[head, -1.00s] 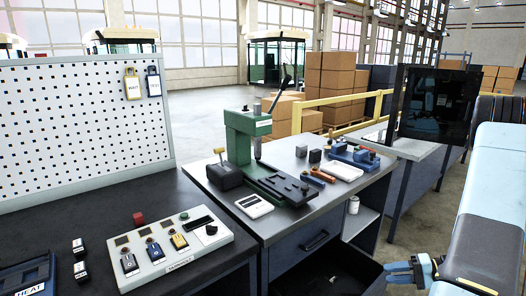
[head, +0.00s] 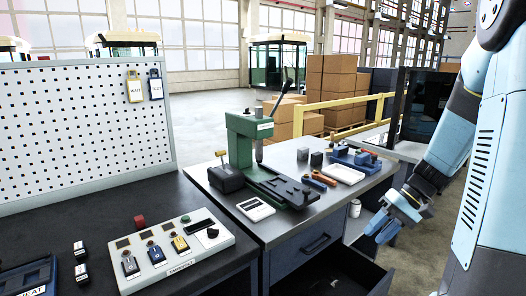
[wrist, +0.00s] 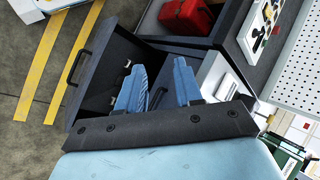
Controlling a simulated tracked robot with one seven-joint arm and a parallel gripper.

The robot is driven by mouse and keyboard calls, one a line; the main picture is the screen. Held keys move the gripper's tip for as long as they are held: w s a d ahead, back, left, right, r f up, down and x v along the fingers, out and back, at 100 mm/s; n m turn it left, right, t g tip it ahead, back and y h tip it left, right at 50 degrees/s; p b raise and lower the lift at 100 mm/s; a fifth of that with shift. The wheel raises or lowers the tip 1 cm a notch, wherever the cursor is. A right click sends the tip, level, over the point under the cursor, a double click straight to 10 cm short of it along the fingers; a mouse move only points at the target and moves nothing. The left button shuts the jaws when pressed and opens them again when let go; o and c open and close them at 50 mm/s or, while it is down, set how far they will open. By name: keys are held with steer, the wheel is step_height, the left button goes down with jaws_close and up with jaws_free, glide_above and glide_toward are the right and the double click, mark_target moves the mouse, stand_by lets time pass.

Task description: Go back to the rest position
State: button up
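My gripper (head: 376,231) hangs at the right of the head view, in front of the bench and above the right side of the open drawer (head: 345,277). In the wrist view my gripper (wrist: 160,68) shows two blue fingers with a clear gap between them and nothing held. The open drawer (wrist: 95,62) lies beyond the fingers in that view, with a few small light things inside that are too small to name. My arm is bent, with its elbow high at the right edge of the head view.
The grey bench (head: 290,157) carries a green press (head: 240,145), a white scale (head: 255,209) and a white tray (head: 343,173). A control box (head: 185,247) sits on the dark table at left. A red case (wrist: 188,17) shows in the wrist view. Yellow lines (wrist: 62,65) mark open floor.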

steer(key=s+a+r+t+h, duration=0.3)
steer(key=s+r, duration=0.3)
steer(key=r, duration=0.2)
steer(key=s+a+r+t+h, duration=0.3)
steer(key=s+r+h, duration=0.1)
steer(key=s+r, duration=0.3)
steer(key=shift+a+r+n+t+h, duration=0.2)
steer(key=shift+r+n+t+h, duration=0.15)
steer(key=shift+r, duration=0.55)
